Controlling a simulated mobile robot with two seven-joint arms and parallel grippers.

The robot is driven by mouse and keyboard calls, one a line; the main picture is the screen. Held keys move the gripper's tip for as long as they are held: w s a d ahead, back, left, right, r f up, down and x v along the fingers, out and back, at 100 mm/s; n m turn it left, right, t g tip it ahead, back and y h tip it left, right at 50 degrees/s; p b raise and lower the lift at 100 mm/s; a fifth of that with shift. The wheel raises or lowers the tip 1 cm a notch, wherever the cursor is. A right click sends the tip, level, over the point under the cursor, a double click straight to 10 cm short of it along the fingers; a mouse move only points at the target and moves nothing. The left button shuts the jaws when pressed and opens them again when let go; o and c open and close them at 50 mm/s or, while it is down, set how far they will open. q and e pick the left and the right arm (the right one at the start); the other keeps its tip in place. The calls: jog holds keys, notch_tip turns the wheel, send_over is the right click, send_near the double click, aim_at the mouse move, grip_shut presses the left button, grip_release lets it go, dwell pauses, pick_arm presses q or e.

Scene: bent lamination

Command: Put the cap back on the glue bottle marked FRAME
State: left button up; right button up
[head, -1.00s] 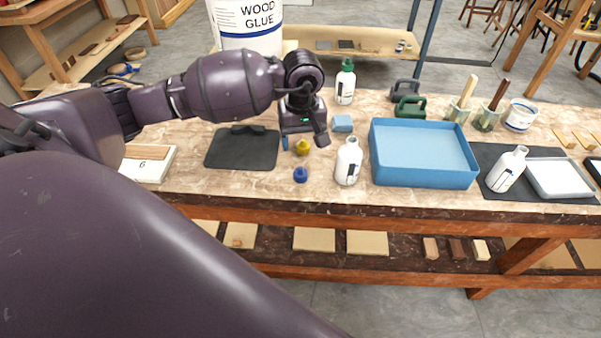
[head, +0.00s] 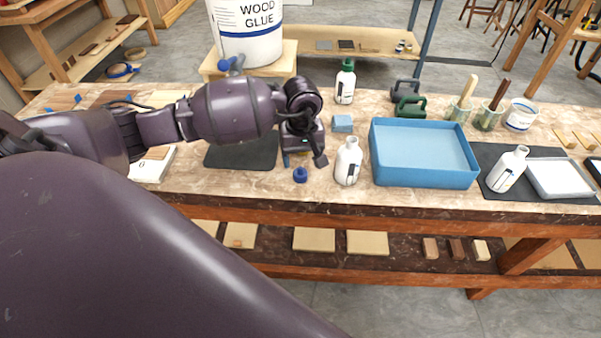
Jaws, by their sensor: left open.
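My left gripper (head: 304,160) points down over the bench, open, its fingers just above and behind a blue cap (head: 300,175). The yellow cap is hidden, with the gripper over the spot where it lay. A white bottle without a cap (head: 347,163) stands upright just right of the gripper. A third white bottle (head: 344,87) with a green cap stands farther back. The bottle labels are too small to read, so I cannot tell which is FRAME. My right gripper is not in view.
A blue tray (head: 423,183) lies right of the near bottle. A light blue block (head: 342,123) sits behind it. A black mat (head: 240,152) lies left of the gripper. Green and grey clamps, brush cups (head: 488,118) and a white tub (head: 520,115) stand at the back right.

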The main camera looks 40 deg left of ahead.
aim_at(300, 172)
pick_arm(q)
jog(key=shift+a+f, duration=0.15)
jog(key=shift+f, duration=2.45)
jog(key=c, duration=1)
notch_tip(300, 172, up, 20)
jog(key=shift+p, duration=0.35)
